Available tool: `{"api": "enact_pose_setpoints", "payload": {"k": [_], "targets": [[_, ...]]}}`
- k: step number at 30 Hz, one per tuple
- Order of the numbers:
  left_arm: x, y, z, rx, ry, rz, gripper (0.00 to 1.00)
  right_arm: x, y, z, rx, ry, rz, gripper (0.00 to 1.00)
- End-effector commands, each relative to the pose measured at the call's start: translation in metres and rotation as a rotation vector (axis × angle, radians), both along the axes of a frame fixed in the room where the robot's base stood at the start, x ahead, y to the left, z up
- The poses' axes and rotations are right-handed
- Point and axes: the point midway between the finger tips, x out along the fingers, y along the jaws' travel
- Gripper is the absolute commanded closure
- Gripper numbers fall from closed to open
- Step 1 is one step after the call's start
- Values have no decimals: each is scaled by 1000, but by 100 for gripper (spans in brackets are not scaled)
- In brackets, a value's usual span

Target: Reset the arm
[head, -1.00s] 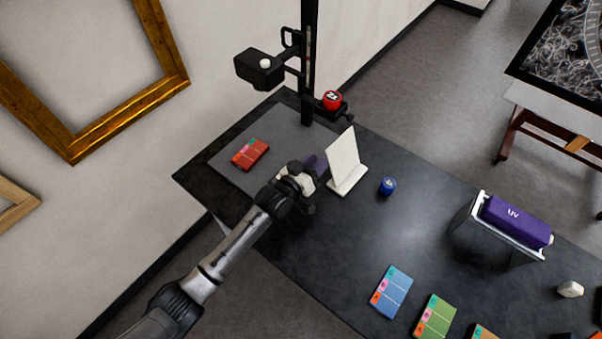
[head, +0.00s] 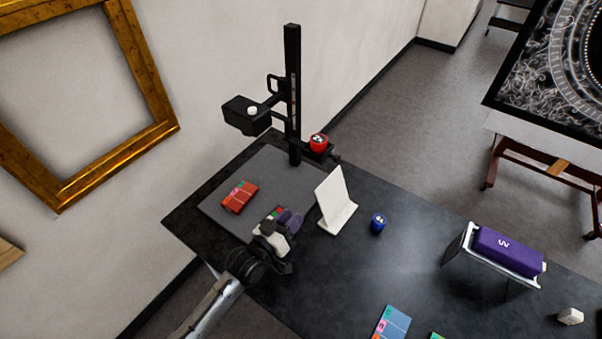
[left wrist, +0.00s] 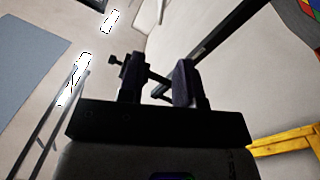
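My left gripper (head: 284,222) is above the left part of the dark table (head: 345,275), its arm coming in from the bottom. Its purple fingers are left of the white upright panel (head: 332,200), with no clear contact. In the left wrist view the two dark fingers (left wrist: 158,80) stand apart with nothing held between them. That view looks up past the fingers toward the walls and ceiling. My right gripper is in neither view.
A red card (head: 240,197) lies on the grey mat (head: 285,165); another red-green piece (head: 268,214) is partly hidden by my gripper. A black stand (head: 292,95) rises behind. A blue jar (head: 378,222) and purple UV lamp (head: 508,252) stand to the right.

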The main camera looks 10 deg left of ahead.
Motion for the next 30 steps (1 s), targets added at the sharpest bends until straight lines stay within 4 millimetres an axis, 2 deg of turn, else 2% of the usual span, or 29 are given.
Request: {"api": "enact_pose_setpoints", "payload": {"k": [7, 11, 13, 15, 19, 22, 26, 29, 30], "targets": [[0, 0, -3, 28, 7, -3, 68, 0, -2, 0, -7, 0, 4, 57], [-3, -2, -25, 129, 109, -26, 68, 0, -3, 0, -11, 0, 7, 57], [-8, -2, -42, 227, 193, -45, 68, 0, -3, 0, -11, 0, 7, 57], [-16, -3, -48, 338, 264, -69, 68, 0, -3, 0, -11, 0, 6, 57], [-32, 7, -37, 527, 356, -80, 68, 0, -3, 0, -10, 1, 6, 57], [-45, 19, -17, 636, 405, -61, 68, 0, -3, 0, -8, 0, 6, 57], [-75, 37, 0, 735, 485, -19, 68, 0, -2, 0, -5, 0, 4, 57], [-115, 56, 4, 780, 573, 24, 68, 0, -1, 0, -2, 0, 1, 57], [-134, 63, 3, 788, 612, 42, 68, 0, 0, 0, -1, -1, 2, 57]]}}
